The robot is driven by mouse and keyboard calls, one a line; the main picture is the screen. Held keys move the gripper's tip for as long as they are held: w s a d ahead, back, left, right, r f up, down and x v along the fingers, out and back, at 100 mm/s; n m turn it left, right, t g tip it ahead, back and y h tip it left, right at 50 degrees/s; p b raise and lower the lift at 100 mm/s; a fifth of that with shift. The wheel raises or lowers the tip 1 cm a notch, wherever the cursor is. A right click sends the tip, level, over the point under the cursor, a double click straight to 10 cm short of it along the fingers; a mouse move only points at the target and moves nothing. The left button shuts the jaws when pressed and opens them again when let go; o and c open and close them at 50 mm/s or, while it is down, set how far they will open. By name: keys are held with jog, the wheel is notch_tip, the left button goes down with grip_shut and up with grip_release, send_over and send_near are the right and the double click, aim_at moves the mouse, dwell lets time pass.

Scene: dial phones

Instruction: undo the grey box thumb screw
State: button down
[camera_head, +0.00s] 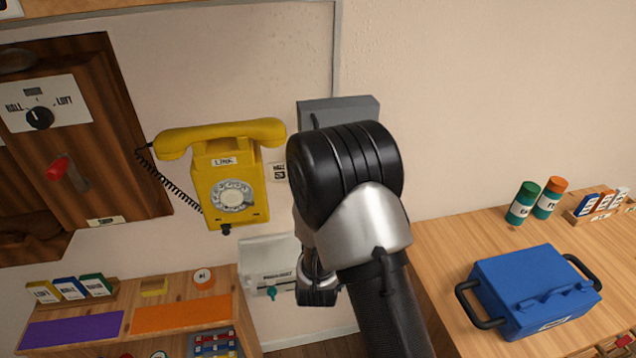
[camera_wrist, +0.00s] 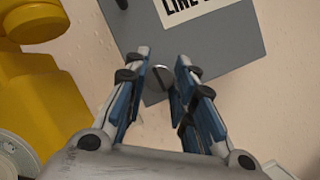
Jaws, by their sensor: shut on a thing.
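The grey box (camera_head: 340,106) is on the wall, right of the yellow phone, and my arm covers its lower part in the head view. In the wrist view the grey box (camera_wrist: 215,42) shows a white label with partly cut-off lettering. Its thumb screw (camera_wrist: 157,84) is a round grey head with a dark slot, near the box's lower edge. My gripper (camera_wrist: 163,58) has one finger on each side of the thumb screw and is shut on it. The fingertips are hidden behind my arm in the head view.
A yellow dial phone (camera_head: 232,185) hangs close on the left with its coiled cord. A white wall unit (camera_head: 262,252) is below. A blue case (camera_head: 535,290) and two small canisters stand on the right table. A shelf with coloured mats is at lower left.

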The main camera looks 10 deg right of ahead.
jog(key=shift+n+t+y+b, duration=0.5)
jog(key=shift+n+y+b, duration=0.15)
jog(key=shift+n, duration=1.15)
jog(key=shift+n+y, duration=0.25)
jog(key=shift+n, duration=0.05)
jog(key=c, duration=1.3)
grip_release()
jog(key=shift+c, duration=0.2)
jog(key=shift+r, duration=0.1)
notch_tip(320, 180, up, 10)
jog(key=shift+f, duration=0.1)
